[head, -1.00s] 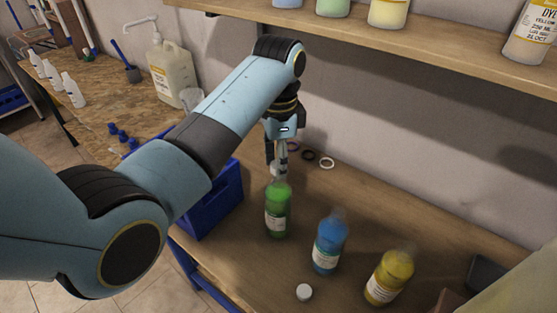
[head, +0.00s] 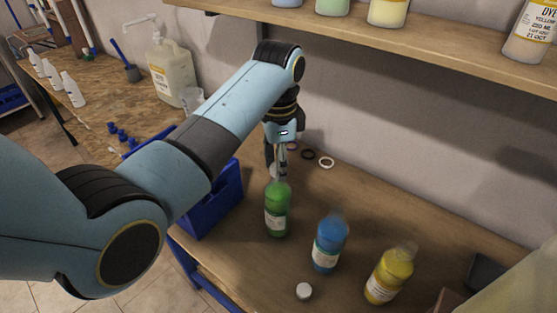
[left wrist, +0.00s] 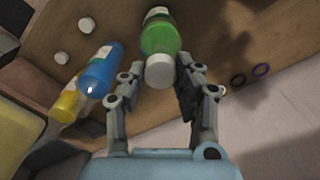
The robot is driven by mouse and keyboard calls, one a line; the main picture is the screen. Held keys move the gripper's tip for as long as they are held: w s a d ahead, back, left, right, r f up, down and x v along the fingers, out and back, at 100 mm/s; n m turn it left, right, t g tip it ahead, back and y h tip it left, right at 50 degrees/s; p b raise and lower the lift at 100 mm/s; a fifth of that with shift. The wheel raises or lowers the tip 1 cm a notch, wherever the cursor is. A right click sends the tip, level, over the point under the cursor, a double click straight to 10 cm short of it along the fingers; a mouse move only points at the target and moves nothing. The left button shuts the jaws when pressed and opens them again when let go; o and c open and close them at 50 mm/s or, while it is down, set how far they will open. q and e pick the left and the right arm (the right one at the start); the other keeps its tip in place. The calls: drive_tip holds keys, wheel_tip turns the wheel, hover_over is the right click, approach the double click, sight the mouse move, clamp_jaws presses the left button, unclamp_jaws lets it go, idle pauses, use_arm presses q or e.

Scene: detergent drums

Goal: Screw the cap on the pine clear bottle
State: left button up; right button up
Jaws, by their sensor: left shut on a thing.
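The green bottle (head: 277,212) stands upright on the bench, with a pale label. My left gripper (head: 279,172) is above its top, pointing down. In the left wrist view, a white cap (left wrist: 159,71) lies between the fingers of my left gripper (left wrist: 160,77), which is shut on it. The green bottle (left wrist: 160,36) is just beyond the cap in that view. The cap is at the bottle's mouth, but I cannot tell whether it is seated on the thread. My right gripper is not in view.
A blue bottle (head: 329,245) and a yellow bottle (head: 389,275) stand to the right. A loose white cap (head: 304,291) lies near the front edge. Rings (head: 327,163) lie behind. A blue crate (head: 213,203) is left, and a shelf (head: 400,38) is above.

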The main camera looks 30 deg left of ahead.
use_arm(q)
drive_tip(key=shift+f, duration=0.7)
idle(1.5)
drive_tip(key=m, duration=0.3)
drive_tip(key=shift+m, duration=1.4)
drive_tip(key=shift+m, duration=0.7)
drive_tip(key=m, duration=0.4)
drive_tip(key=shift+s+f, duration=0.1)
